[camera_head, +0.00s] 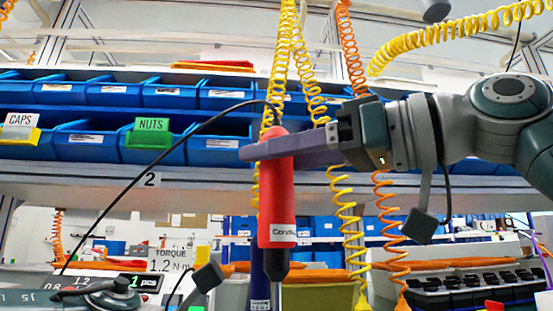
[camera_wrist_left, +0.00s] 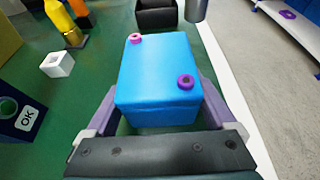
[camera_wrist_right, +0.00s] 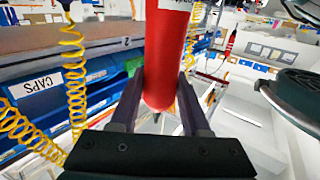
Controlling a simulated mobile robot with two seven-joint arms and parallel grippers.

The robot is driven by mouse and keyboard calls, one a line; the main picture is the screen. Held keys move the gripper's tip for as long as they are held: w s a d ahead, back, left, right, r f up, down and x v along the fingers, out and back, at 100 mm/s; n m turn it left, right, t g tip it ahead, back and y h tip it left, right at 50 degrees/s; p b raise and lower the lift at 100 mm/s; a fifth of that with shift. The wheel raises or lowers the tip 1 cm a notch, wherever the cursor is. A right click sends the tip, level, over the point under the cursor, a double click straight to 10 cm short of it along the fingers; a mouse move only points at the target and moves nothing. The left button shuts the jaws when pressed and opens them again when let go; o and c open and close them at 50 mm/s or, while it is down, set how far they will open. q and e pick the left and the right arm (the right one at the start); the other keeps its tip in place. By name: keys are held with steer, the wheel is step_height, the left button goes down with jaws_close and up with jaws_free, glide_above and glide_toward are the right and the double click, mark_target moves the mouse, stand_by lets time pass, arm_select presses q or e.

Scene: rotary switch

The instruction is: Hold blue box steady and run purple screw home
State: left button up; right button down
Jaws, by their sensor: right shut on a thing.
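The blue box (camera_wrist_left: 158,75) sits on a green surface in the left wrist view. A purple ring-shaped screw (camera_wrist_left: 186,81) with a dark centre stands on its near right top corner. A pink one (camera_wrist_left: 135,38) is at the far left corner. My left gripper (camera_wrist_left: 160,95) has one finger on each side of the box; whether they press on it I cannot tell. My right gripper (camera_head: 264,149) is shut on a red screwdriver (camera_head: 277,195), held upright, tip down. The red handle (camera_wrist_right: 166,50) also shows between the fingers in the right wrist view.
Blue bins (camera_head: 85,140) line the shelf behind, with coiled yellow and orange hoses hanging. A torque display (camera_head: 135,283) stands at lower left.

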arm_select(q)
steer(key=shift+o, duration=0.6)
arm_select(e)
steer(key=shift+r, duration=0.1)
arm_select(q)
steer(key=shift+a, duration=0.1)
